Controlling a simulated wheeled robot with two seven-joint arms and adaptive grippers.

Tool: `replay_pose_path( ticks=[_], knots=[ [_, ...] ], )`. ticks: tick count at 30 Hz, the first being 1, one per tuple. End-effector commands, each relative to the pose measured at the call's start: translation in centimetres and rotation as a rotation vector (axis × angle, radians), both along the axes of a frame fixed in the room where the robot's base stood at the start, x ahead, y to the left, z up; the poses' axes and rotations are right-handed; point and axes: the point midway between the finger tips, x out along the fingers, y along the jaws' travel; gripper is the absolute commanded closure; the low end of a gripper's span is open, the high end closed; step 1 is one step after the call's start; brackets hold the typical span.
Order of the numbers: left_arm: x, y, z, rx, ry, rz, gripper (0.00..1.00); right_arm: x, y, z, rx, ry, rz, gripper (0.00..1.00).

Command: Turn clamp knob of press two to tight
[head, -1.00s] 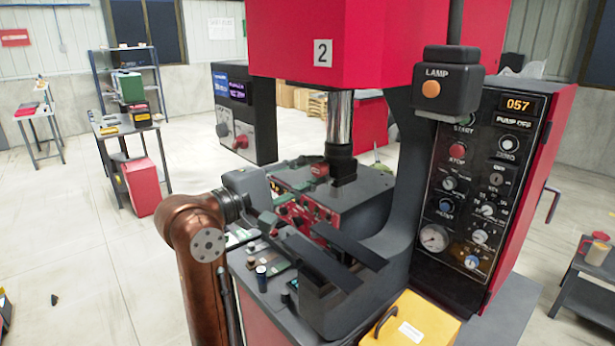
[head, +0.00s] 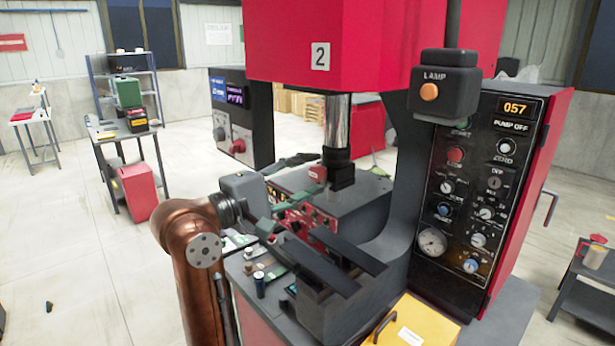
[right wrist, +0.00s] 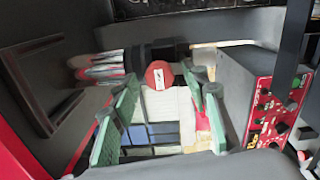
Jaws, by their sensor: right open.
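Press two (head: 320,56) stands in the centre of the head view, marked with a "2". A small red knob (head: 318,174) with a white mark sits beside the foot of its ram. The red knob also shows in the right wrist view (right wrist: 159,75), its white mark slanting. My right gripper (head: 272,210) reaches in from the left, next to a red panel. In the right wrist view its green fingers (right wrist: 164,95) are open, one on each side of the knob. I see no clear contact. My left gripper is out of view.
A dark control panel (head: 483,190) reading 057 and PUMP OFF stands right of the press. The ram (head: 337,125) comes down close to the knob. Dark bars (head: 315,262) and a yellow box (head: 412,325) lie in front. Open floor is at left.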

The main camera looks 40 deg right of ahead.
Motion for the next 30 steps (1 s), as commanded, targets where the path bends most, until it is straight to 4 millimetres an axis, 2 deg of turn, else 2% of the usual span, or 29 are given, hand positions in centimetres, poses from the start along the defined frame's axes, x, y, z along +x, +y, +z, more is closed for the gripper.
replay_pose_path(
  ticks=[6,10,24,30],
  knots=[
    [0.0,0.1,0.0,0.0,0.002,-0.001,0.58,0.0,0.1,0.0,0.0,0.001,0.0,0.58],
    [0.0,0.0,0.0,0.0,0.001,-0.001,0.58,0.0,1.3,0.0,-0.002,0.001,0.002,0.58],
    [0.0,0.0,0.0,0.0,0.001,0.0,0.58,-0.7,10.2,-0.3,-0.002,0.001,0.002,0.58],
    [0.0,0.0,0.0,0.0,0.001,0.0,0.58,-0.9,11.8,-0.4,0.0,0.0,0.0,0.58]
  ],
)
